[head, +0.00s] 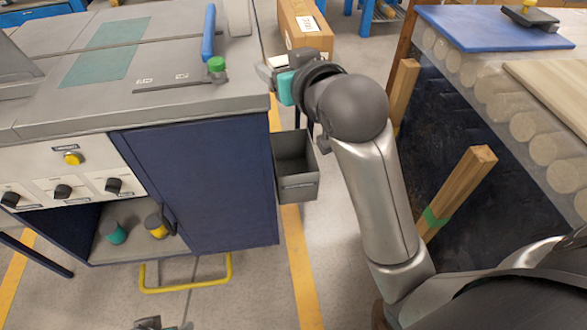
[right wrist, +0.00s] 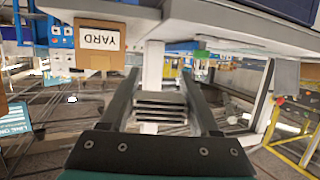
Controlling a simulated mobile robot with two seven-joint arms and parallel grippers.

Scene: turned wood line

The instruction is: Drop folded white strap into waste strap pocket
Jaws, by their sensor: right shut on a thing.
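My right gripper (head: 268,74) is beside the right edge of the cabinet top in the head view. In the right wrist view my right gripper (right wrist: 160,100) is shut on the folded white strap (right wrist: 160,108), whose stacked layers show between the two fingers. In the head view the strap is hard to make out at the gripper. The waste strap pocket (head: 298,188) is a grey open-topped bin on the cabinet's right side. It looks empty and appears below the gripper in the picture. A dark shape at the bottom edge may be my left gripper (head: 150,323); its jaws are unclear.
The blue cabinet (head: 200,185) has a grey top (head: 165,105) with a blue-handled tool (head: 209,35) near its right edge. A cardboard box (head: 305,25) stands beyond the gripper. A blue-matted bench (head: 480,28) and wooden posts (head: 458,190) are at right.

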